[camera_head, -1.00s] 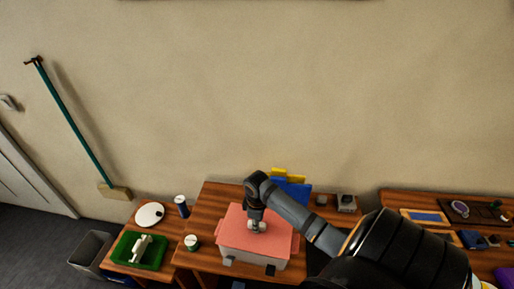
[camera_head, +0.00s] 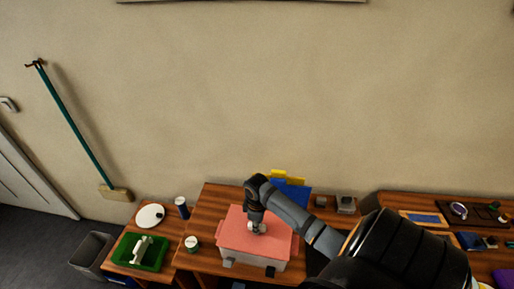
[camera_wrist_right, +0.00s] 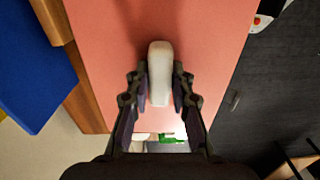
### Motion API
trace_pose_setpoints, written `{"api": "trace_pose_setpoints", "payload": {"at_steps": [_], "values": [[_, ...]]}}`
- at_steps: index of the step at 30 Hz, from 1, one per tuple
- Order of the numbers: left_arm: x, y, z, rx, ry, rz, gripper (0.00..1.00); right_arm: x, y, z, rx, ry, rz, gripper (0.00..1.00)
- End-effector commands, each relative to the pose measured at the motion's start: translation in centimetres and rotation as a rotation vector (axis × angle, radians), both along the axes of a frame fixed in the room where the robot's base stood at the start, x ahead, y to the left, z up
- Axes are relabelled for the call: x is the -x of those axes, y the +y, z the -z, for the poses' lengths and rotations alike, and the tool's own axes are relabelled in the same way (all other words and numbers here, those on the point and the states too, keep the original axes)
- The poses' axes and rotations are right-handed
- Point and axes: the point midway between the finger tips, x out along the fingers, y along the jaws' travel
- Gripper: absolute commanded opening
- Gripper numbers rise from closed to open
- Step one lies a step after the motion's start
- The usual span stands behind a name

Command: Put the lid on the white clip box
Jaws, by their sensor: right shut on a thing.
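The white clip box (camera_head: 251,264) stands near the front of the middle table, with a light clip and a dark clip on its front. The pink lid (camera_head: 236,237) lies over its top; I cannot tell whether it touches the rim all round. My right gripper (camera_head: 257,228) is above the lid, shut on its white handle. The right wrist view shows the gripper's fingers (camera_wrist_right: 160,98) on both sides of the handle (camera_wrist_right: 160,62), with the flat pink lid (camera_wrist_right: 212,60) beyond. My left gripper is not in view.
Blue and yellow panels (camera_head: 296,195) are behind the lid. A small jar (camera_head: 192,243) stands left of the box. A green tray (camera_head: 152,259), a white disc (camera_head: 150,215) and a blue-and-white can (camera_head: 182,206) are on the left table. Bare wood (camera_head: 215,205) shows behind the box.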

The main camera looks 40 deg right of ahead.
Motion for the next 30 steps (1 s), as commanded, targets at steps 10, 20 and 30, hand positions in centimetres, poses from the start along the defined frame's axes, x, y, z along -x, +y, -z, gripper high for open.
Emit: {"api": "trace_pose_setpoints", "payload": {"at_steps": [10,20,30], "values": [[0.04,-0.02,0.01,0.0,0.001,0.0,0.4,-0.03,0.02,0.0,-0.001,-0.001,-0.001,0.0],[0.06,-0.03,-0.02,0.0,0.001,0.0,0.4,-0.04,0.05,0.46,-0.001,-0.001,-0.001,0.0],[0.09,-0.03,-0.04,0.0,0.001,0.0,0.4,-0.04,0.09,0.91,-0.001,-0.002,-0.001,0.0]]}}
